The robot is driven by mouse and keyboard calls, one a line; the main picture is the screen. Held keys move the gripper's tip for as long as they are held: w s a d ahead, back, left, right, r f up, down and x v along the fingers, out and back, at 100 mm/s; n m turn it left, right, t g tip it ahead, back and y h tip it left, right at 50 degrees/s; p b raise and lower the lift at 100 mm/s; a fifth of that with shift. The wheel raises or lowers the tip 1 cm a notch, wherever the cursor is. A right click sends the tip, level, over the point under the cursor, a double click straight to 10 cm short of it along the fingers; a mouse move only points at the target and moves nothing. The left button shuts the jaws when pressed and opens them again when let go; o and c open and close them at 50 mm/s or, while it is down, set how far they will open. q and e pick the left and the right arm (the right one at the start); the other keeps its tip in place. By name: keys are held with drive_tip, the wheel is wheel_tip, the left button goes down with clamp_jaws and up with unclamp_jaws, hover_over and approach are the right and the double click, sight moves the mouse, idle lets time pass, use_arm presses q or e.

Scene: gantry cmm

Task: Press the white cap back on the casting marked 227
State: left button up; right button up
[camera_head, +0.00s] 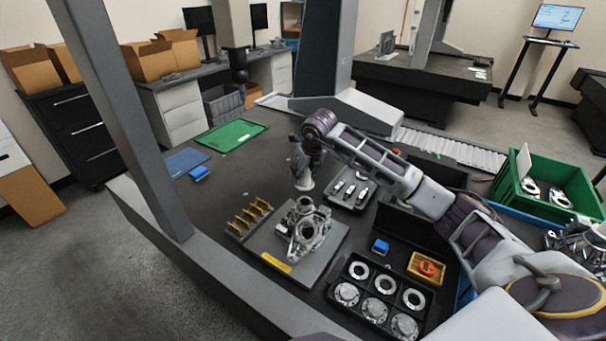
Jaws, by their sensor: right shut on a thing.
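A grey metal casting (312,236) stands on a flat grey plate (325,262) on the dark table. It has round openings, and a small pale-blue mark shows on its left side. No number is readable on it. My right gripper (303,184) points down just above and behind the casting, apart from it. It is shut on a small pale piece at its fingertips, which looks like the white cap but is mostly hidden by the fingers. My left gripper is not in view.
A black tray (337,293) of round metal parts lies in front, near an orange bin (412,268) and a blue block (380,247). A green crate (507,195) stands at right.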

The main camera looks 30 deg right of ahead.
sight(303, 188)
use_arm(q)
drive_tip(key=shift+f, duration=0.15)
use_arm(e)
drive_tip(key=shift+f, duration=0.2)
drive_tip(key=shift+f+b, duration=0.4)
drive_tip(key=shift+f, duration=0.75)
drive_tip(key=shift+f+b, duration=1)
drive_tip(key=shift+f, duration=0.2)
drive_tip(key=shift+f+b, duration=0.4)
drive_tip(key=shift+f, duration=0.2)
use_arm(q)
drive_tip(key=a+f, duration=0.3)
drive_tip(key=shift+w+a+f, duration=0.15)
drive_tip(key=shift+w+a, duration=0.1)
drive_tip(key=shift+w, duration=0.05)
